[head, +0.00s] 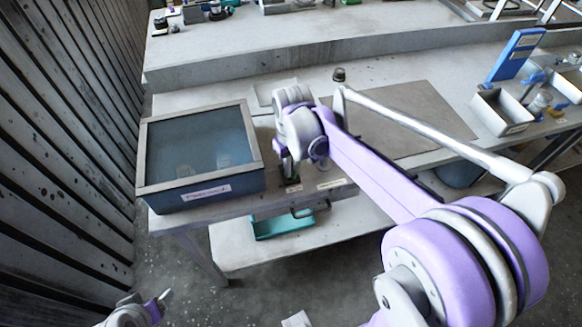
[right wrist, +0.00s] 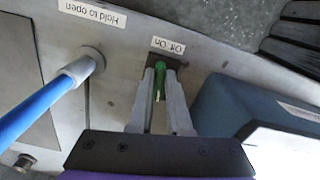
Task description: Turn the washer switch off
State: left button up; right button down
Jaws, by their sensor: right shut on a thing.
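The washer switch is a small green lever (right wrist: 159,80) on a dark base at the bench edge, beside a label with the words Off and On. My right gripper (right wrist: 160,72) has its two grey fingers on either side of the lever and is shut on it. In the head view my right gripper (head: 289,176) reaches down at the bench's front edge, and its wrist hides most of the switch. I cannot tell which way the lever leans. My left gripper (head: 158,303) is at the lower left, away from the bench, too small to tell its opening.
A blue box with a glass lid (head: 193,145) stands just left of the switch. A blue rod (right wrist: 35,105) with a grey end stands near a "Hold to open" label (right wrist: 92,13). A teal tray (head: 282,224) is on the shelf below. Bins (head: 500,112) stand at the right.

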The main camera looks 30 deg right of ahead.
aim_at(293, 171)
jog(key=shift+d+n, duration=0.15)
jog(key=shift+n, duration=1.55)
jog(key=c, duration=0.9)
grip_release()
jog(key=shift+o, duration=0.2)
notch_tip(293, 171, up, 11)
jog(key=shift+p, duration=0.35)
jog(key=shift+f, duration=0.1)
